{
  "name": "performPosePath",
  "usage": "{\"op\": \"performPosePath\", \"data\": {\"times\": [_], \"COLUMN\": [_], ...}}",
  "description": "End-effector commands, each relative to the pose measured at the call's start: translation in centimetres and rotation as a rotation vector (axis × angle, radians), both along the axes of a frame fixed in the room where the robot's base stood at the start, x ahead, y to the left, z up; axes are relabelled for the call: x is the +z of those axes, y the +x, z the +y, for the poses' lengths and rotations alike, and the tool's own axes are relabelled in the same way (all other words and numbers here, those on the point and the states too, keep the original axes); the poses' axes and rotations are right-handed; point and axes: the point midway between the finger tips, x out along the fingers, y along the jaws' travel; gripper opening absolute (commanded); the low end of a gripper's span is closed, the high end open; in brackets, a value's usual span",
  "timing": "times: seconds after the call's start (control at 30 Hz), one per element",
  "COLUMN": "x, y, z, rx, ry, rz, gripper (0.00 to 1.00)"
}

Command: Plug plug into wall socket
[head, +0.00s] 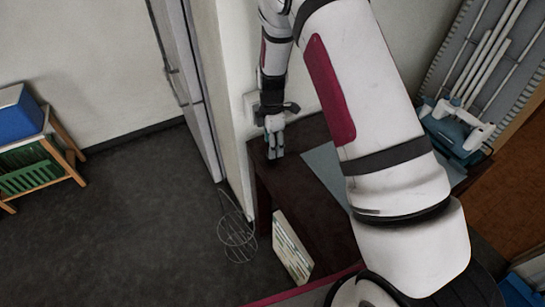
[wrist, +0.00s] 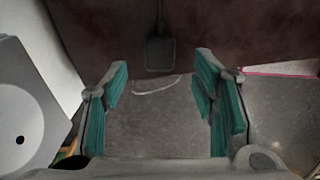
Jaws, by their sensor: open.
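The plug (wrist: 160,53) appears as a small dark grey block with a cord running up from it, lying on the dark tabletop in the wrist view. My gripper (wrist: 161,66) is open and empty, with its two teal-padded fingers apart. The plug shows just past the fingertips, roughly centred between them. In the head view my gripper (head: 275,153) points down over the near-wall corner of the dark table, and I cannot make out the plug there. The wall socket (head: 251,104) is on the pale wall beside my wrist. It also shows as a grey box with a dark hole (wrist: 20,105) at the wrist view's left.
The dark table (head: 305,200) stands against the wall, with a grey sheet (head: 326,172) on it. A blue caddy and drying rack (head: 455,125) are at the right. A wire rack (head: 237,238) and a leaning white panel (head: 291,248) are below the table.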

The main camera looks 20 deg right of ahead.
Motion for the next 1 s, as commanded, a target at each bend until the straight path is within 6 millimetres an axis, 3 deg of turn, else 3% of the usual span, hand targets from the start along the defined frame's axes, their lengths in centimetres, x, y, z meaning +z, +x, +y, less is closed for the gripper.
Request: {"op": "performPosePath", "data": {"times": [0.23, 0.6, 0.97, 1.0], "x": [-0.6, -5.0, -5.2, -5.2], "y": [0.0, 0.1, 0.1, 0.1], "z": [0.0, -0.2, -0.2, -0.2], "rx": [0.0, 0.0, 0.0, 0.0], "ry": [0.0, 0.0, 0.0, 0.0], "rz": [0.002, 0.001, 0.001, 0.001], "gripper": [0.53, 0.53, 0.53, 0.49]}}
